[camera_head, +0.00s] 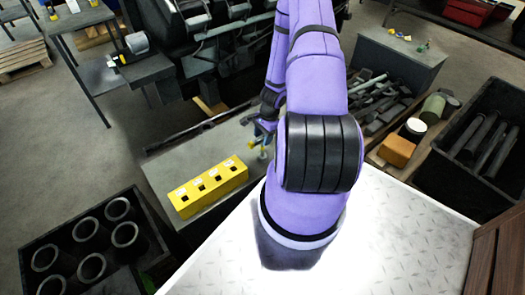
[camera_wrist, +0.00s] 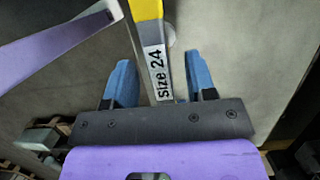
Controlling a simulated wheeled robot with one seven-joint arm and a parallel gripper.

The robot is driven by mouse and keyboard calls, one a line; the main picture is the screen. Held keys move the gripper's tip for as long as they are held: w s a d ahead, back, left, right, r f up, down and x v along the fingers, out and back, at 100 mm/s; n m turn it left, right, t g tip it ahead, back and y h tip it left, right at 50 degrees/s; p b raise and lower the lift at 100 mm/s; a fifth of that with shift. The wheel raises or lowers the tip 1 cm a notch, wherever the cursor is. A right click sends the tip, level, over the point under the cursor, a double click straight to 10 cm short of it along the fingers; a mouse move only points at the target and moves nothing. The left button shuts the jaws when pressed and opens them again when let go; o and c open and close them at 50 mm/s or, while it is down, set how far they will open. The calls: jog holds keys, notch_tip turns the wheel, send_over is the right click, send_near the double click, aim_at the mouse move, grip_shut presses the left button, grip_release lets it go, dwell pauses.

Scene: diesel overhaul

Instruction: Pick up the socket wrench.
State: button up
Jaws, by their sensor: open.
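The socket wrench (camera_wrist: 156,62) shows in the wrist view as a grey bar with a yellow upper part and a "Size 24" label. It lies between the two blue fingers of my gripper (camera_wrist: 160,78). The fingers are open, with a gap on each side of the bar. The lower end of the bar is hidden behind the gripper's dark palm plate. In the head view my gripper (camera_head: 263,150) is small and partly hidden by my arm, over the grey bench; the wrench cannot be made out clearly there.
A yellow block with several square holes (camera_head: 208,188) sits on the grey bench (camera_head: 165,167) left of my gripper. A black crate of metal rings (camera_head: 50,245) stands at the lower left. Tools and parts fill a tray and a black bin (camera_head: 450,185) at the right.

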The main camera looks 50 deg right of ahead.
jog(key=shift+x, duration=1.45)
jog(key=shift+d, duration=0.1)
grip_shut()
jog(key=shift+r, duration=0.15)
notch_tip(320, 180, up, 10)
jog(key=shift+f, duration=0.1)
